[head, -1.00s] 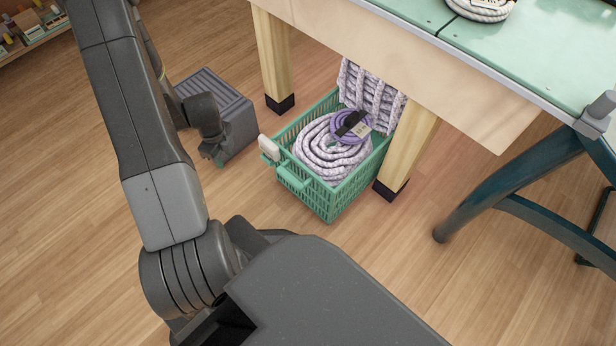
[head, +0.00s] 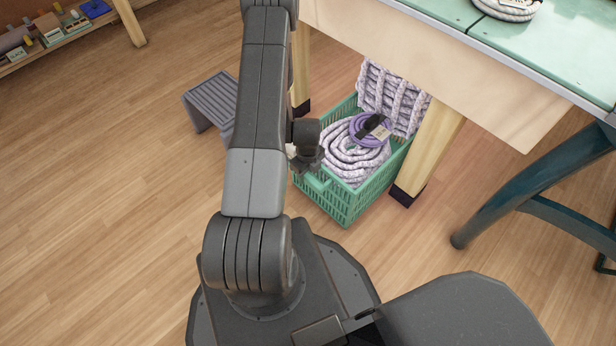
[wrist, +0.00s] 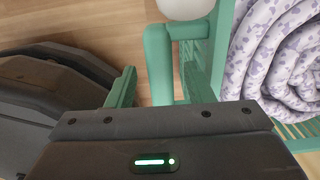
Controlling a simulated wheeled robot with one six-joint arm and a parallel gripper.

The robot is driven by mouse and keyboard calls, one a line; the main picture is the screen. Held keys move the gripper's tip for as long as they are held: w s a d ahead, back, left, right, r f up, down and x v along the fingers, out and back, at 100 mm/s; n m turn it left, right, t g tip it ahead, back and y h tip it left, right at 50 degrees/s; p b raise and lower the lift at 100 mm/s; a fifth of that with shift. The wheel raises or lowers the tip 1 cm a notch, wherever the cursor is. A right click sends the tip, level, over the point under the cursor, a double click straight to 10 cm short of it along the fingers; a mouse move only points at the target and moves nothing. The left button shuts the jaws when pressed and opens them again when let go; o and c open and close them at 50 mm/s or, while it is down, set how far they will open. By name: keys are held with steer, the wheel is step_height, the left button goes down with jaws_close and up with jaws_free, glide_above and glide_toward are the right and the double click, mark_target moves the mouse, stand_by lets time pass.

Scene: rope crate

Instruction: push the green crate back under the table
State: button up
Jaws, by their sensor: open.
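The green crate (head: 345,207) stands on the floor between the table legs, its front end sticking out from under the table (head: 470,62). It holds a coiled pale rope (head: 352,163) with a purple coil (head: 371,128) on top. My gripper (head: 306,163) is at the crate's front left end, over the handle side, and hides part of it. In the wrist view the open fingers (wrist: 158,88) stand either side of the crate's green handle bar (wrist: 158,62). I cannot tell whether they touch it. A white rounded piece (wrist: 186,8) shows beside the handle.
A wooden table leg (head: 428,150) stands close to the crate's right side; another (head: 301,75) is behind my arm. A grey step stool (head: 212,98) is to the left. A teal curved leg (head: 500,195) stands at right.

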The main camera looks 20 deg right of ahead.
steer(key=shift+f, duration=0.75)
